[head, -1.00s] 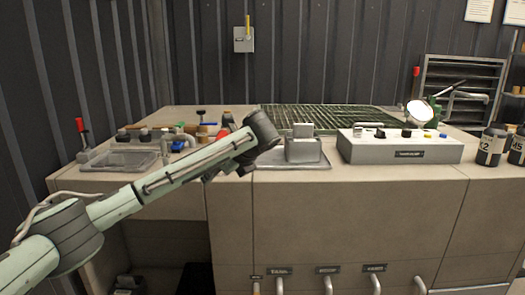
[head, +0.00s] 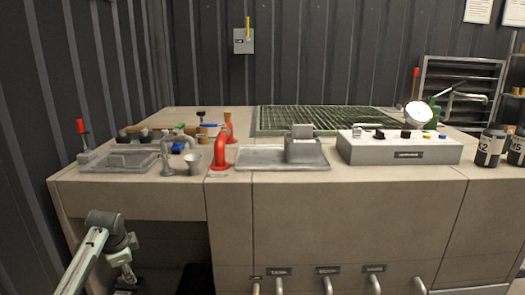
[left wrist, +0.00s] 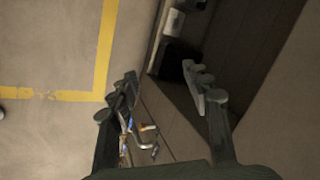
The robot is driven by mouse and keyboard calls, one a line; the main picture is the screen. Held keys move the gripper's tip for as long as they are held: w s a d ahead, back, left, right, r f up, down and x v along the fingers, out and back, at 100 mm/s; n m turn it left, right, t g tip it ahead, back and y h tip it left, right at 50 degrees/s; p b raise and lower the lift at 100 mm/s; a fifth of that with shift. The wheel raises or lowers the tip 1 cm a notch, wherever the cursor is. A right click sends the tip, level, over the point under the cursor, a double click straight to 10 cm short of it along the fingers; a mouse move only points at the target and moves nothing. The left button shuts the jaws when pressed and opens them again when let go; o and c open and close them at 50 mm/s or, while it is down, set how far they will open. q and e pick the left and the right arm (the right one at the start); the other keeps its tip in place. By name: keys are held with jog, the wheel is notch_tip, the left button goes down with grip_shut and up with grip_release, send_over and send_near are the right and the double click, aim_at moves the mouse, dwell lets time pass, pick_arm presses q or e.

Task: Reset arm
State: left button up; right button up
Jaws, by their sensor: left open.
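My left arm (head: 92,255) is low at the left in the head view, in front of the bench and below its top. My left gripper is open and empty in the left wrist view (left wrist: 160,82), its two fingers apart over the floor and a dark recess. It touches nothing that I can see. My right gripper is in neither view.
The bench (head: 330,215) holds a clear tray (head: 120,160), a red bent pipe (head: 221,152), a metal block on a plate (head: 302,145) and a control box (head: 400,150). A wall switch box (head: 243,42) has a yellow lever. Bottles (head: 490,147) stand at right.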

pick_arm(q)
jog(key=w+a+r+n+t+y, duration=0.2)
jog(key=w+a+r+n+t, duration=0.1)
jog(key=w+r+n+t, duration=0.55)
jog(key=s+d+f+n+g+h, duration=0.1)
jog(key=s+d+f+g, duration=0.2)
jog(key=s+f, duration=0.8)
jog(key=s+d+f+g, duration=0.35)
jog(key=s+f, duration=0.45)
jog(key=f, duration=0.7)
jog(key=s+d+f+g, duration=0.1)
jog(key=s+d+f, duration=0.1)
jog(key=s+f, duration=0.3)
jog(key=s+d+f+g+h, duration=0.1)
jog(key=s+f, duration=0.4)
jog(key=s, duration=0.9)
jog(key=s+d+f+g, duration=0.2)
jog(key=s+f, duration=0.3)
jog(key=s, duration=0.5)
jog(key=shift+d+h, duration=0.3)
jog(key=shift+d, duration=0.25)
